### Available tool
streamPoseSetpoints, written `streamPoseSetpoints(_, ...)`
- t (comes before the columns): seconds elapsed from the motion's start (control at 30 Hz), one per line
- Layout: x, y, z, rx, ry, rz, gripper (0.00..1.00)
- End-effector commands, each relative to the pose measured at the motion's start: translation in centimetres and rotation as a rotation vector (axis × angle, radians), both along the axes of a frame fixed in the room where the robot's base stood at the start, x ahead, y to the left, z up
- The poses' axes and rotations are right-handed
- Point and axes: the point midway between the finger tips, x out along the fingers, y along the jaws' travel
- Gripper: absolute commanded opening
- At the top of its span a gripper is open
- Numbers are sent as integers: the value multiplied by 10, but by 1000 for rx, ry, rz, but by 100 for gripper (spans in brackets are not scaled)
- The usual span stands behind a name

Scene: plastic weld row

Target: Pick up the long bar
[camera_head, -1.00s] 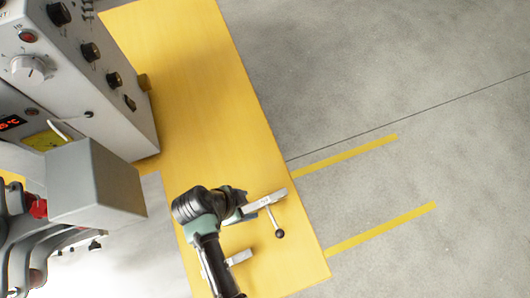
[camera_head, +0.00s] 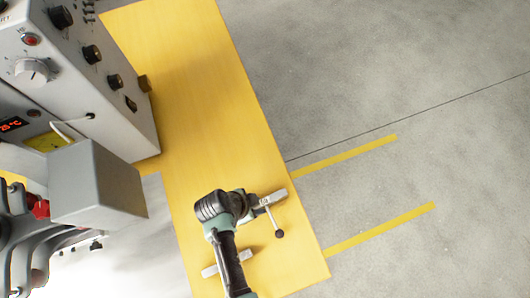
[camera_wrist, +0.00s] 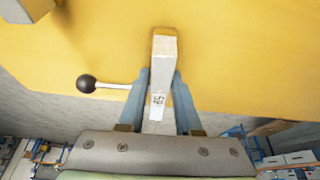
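A pale metal bar (camera_head: 276,197) with a side lever ending in a black ball lies near the right edge of the yellow table. In the wrist view the bar (camera_wrist: 164,62) carries a "59" label and runs between my fingers. My gripper (camera_wrist: 162,76) straddles it, one finger each side, with a thin gap visible at the left finger. A second pale bar (camera_head: 211,270) lies lower on the table, partly hidden by my arm. My arm hides part of both bars, so I cannot compare their full lengths.
The yellow table (camera_head: 190,80) is clear above the bars. A grey machine (camera_head: 110,95) with black knobs stands along its left side. Grey floor with yellow stripes (camera_head: 380,228) lies to the right.

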Motion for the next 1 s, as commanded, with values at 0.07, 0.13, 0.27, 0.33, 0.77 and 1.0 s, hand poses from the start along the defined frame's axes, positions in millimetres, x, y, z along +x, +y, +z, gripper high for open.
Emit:
streamPoseSetpoints(0.07, 0, 0, 0, 0, 0, 0, 16)
streamPoseSetpoints(0.13, 0, 0, 0, 0, 0, 0, 4)
streamPoseSetpoints(0.27, 0, 0, 0, 0, 0, 0, 0)
streamPoseSetpoints(0.33, 0, 0, 0, 0, 0, 0, 0)
streamPoseSetpoints(0.77, 0, 0, 0, 0, 0, 1, 0)
streamPoseSetpoints(1.0, 0, 0, 0, 0, 0, 0, 0)
